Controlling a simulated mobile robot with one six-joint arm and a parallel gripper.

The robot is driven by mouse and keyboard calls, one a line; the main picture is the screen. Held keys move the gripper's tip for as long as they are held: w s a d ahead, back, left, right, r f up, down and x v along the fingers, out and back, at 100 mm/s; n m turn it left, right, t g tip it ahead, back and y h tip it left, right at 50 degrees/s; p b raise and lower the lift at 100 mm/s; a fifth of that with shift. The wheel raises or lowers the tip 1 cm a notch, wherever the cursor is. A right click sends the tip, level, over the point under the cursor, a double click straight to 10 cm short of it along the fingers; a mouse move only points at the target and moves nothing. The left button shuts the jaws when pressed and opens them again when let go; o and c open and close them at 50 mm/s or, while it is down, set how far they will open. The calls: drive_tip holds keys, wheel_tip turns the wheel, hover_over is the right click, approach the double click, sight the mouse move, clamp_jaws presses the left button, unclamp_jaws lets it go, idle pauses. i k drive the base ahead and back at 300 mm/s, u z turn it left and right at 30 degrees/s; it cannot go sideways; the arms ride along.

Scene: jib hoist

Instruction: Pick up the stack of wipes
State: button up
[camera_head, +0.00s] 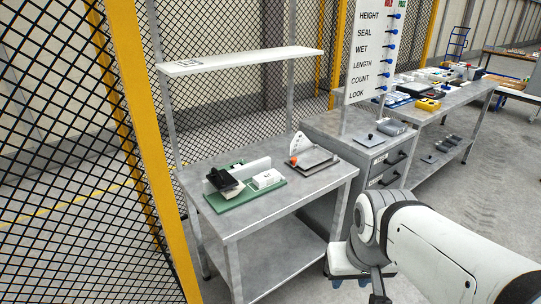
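A small white block-like stack (267,179), which looks like the wipes, lies on the right part of a green mat (256,196) on the near steel table. A black and white device (224,181) sits to its left on the same mat, with a white upright panel behind. My white arm comes in from the lower right. My gripper (378,287) is low at the bottom edge, to the right of and well apart from the table. Its fingers are mostly hidden or cut off, so I cannot tell whether it is open.
The steel table (240,226) also holds a grey tray-like fixture (315,159) with an orange knob. A shelf (240,61) hangs above its back. A drawer cabinet (372,150) and a second bench (460,97) stand to the right. Mesh fence and a yellow post (146,130) are at left.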

sight(266, 178)
drive_tip(key=i, duration=1.35)
drive_tip(key=u, duration=0.05)
